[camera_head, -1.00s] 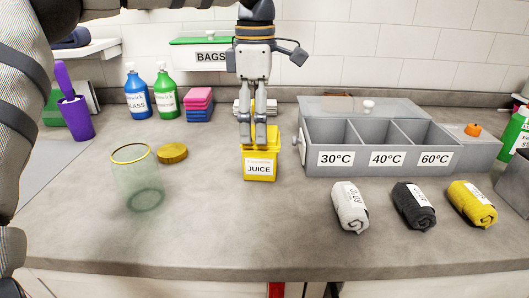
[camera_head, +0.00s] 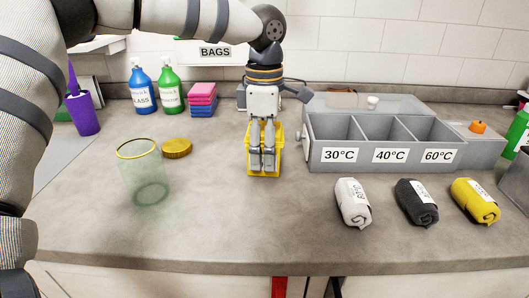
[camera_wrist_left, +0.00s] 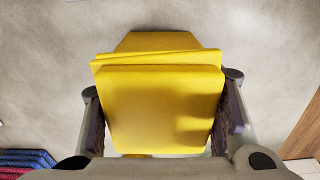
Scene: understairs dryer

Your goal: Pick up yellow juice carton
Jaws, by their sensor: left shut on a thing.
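The yellow juice carton (camera_head: 264,175) stands on the counter in the middle of the head view, left of the grey sorting box. My left gripper (camera_head: 262,165) reaches down in front of it and hides most of the carton and its label. In the left wrist view the carton (camera_wrist_left: 160,105) fills the space between the two fingers of my left gripper (camera_wrist_left: 162,115), one finger on each side. The gripper is shut on the carton. I cannot tell whether the carton's base is off the counter. My right gripper is not in view.
A grey box (camera_head: 386,160) with temperature-labelled compartments stands close on the right. Rolled cloths (camera_head: 353,203) lie before it. A glass jar (camera_head: 142,175) and gold lid (camera_head: 177,148) are left. Bottles (camera_head: 143,88) and stacked sponges (camera_head: 202,100) stand behind. The front middle counter is clear.

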